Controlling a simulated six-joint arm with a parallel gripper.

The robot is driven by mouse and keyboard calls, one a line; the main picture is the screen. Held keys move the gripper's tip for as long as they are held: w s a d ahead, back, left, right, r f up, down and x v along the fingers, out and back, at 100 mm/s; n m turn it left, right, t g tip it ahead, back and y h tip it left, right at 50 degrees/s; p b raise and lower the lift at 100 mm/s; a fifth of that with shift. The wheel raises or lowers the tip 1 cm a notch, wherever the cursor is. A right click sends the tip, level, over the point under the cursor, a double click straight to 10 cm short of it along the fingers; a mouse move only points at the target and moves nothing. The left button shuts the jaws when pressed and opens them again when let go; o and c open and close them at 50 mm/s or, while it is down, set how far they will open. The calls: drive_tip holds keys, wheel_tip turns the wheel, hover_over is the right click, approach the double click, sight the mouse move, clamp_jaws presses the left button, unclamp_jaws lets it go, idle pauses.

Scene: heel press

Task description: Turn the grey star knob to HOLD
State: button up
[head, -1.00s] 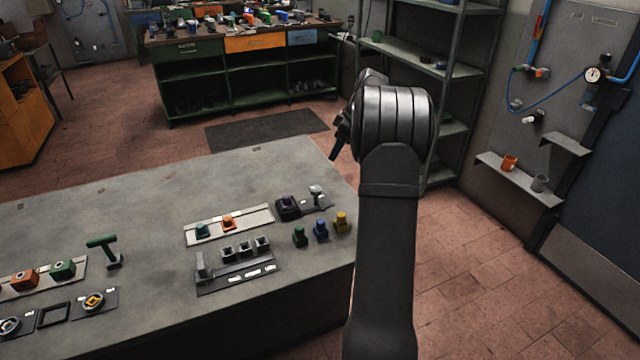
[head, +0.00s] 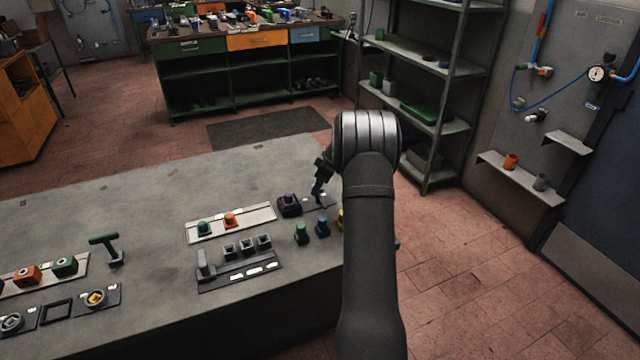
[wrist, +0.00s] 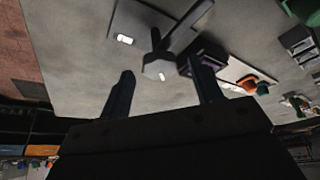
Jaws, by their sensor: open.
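A grey knob with several arms (wrist: 158,66) stands on a dark plate (wrist: 135,22) with white labels in the wrist view. I take it for the star knob; the label text is too small to read. My gripper (wrist: 162,88) is open and empty, with one finger on each side of the picture and the knob beyond the gap between them. No contact shows. In the head view my gripper (head: 317,196) is over the plate at the table's right end and covers most of the knob.
A dark box with a purple top (head: 289,203) stands close left of the plate, near one finger in the wrist view. Green (head: 301,233) and blue (head: 322,227) pieces stand in front; a yellow one is partly behind my arm. The back of the table (head: 150,185) is clear.

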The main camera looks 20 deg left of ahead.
drive_tip(key=shift+a+f, duration=0.1)
drive_tip(key=shift+f, duration=0.15)
clamp_jaws()
